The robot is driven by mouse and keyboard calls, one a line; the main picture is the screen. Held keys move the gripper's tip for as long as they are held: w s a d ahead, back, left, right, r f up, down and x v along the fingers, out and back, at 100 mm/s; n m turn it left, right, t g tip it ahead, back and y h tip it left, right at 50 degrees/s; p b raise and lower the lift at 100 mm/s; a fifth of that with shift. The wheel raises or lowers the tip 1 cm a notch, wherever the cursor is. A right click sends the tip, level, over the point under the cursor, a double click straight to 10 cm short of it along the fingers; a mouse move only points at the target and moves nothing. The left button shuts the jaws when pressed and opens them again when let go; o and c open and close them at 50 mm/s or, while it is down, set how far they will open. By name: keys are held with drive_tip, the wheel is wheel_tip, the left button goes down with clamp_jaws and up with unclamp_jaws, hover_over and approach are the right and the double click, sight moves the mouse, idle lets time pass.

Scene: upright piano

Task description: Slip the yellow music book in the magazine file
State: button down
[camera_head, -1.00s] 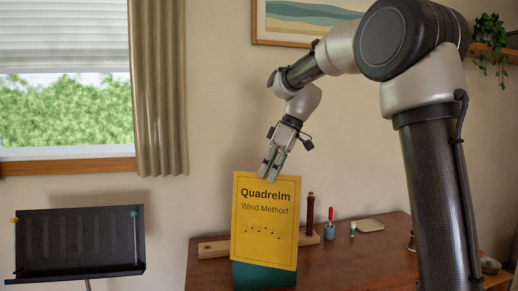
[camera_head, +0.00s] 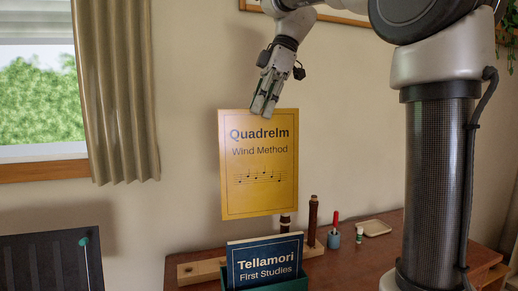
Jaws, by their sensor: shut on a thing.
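The yellow music book (camera_head: 259,195), marked "Quadrelm Wind Method", hangs upright with its cover facing me. My gripper (camera_head: 264,108) is shut on its top edge; the fingertips partly hide behind or against the cover's top. The green magazine file (camera_head: 285,285) stands below on the piano top, cut off by the bottom of the view. A blue book (camera_head: 265,262), "Tellamori First Studies", stands in it. The yellow book's lower edge is above the blue book's top in the picture, with a small gap; their relative depth is hard to tell.
Behind the file, on the brown piano top (camera_head: 345,262), are a wooden block (camera_head: 200,271) and dark upright instrument pieces (camera_head: 312,222). A blue cup (camera_head: 334,240), a small bottle (camera_head: 359,235) and a tan tray (camera_head: 376,228) stand right. A black music stand (camera_head: 40,262) is left.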

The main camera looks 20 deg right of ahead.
drive_tip(key=shift+w+f, duration=0.2)
drive_tip(key=shift+f, duration=0.2)
drive_tip(key=shift+s+f, duration=0.15)
drive_tip(key=shift+f, duration=0.2)
approach(264, 169)
drive_tip(key=shift+t, duration=0.4)
drive_tip(key=a+f, duration=0.2)
drive_tip(key=f, duration=0.1)
drive_tip(key=w+a+f, duration=0.1)
drive_tip(key=shift+a+f, duration=0.25)
drive_tip(key=shift+f, duration=0.3)
drive_tip(key=shift+w+f, duration=0.1)
drive_tip(key=shift+f, duration=2.2)
